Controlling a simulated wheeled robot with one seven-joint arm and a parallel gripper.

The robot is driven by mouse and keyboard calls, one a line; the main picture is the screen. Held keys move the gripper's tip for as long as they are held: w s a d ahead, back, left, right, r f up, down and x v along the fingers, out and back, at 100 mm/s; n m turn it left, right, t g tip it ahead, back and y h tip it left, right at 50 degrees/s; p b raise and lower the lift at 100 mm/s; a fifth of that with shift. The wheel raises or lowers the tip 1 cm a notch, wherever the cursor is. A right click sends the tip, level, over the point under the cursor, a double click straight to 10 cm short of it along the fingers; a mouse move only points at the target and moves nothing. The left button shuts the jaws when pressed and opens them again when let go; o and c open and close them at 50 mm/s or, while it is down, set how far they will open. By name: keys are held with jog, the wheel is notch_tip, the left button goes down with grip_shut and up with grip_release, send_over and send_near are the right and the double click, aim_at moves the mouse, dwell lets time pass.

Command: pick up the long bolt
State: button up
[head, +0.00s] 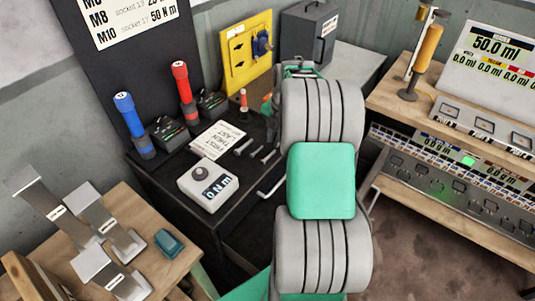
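Two small grey metal bolts lie on the black table (236,222), right of a white card. One bolt (243,147) is nearer the card and the other bolt (268,155) is just to its right, partly close to my arm's outline. They look similar in length, so I cannot tell for sure which is the long one. My grey and green arm reaches up the middle of the view, right of the bolts. Its far end, with green and grey parts, shows near the table's back right, mostly hidden behind the arm. The gripper's fingers cannot be made out.
A yellow panel (245,55) stands behind.

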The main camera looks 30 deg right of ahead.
aim_at(271, 154)
jog(key=f, duration=0.2)
jog(key=w+f+p, duration=0.1)
jog(key=f, duration=0.2)
jog(key=f+p, duration=0.1)
jog(key=f, duration=0.1)
jog(key=shift+w+a+f, duration=0.15)
jog(key=shift+c, duration=0.6)
grip_shut()
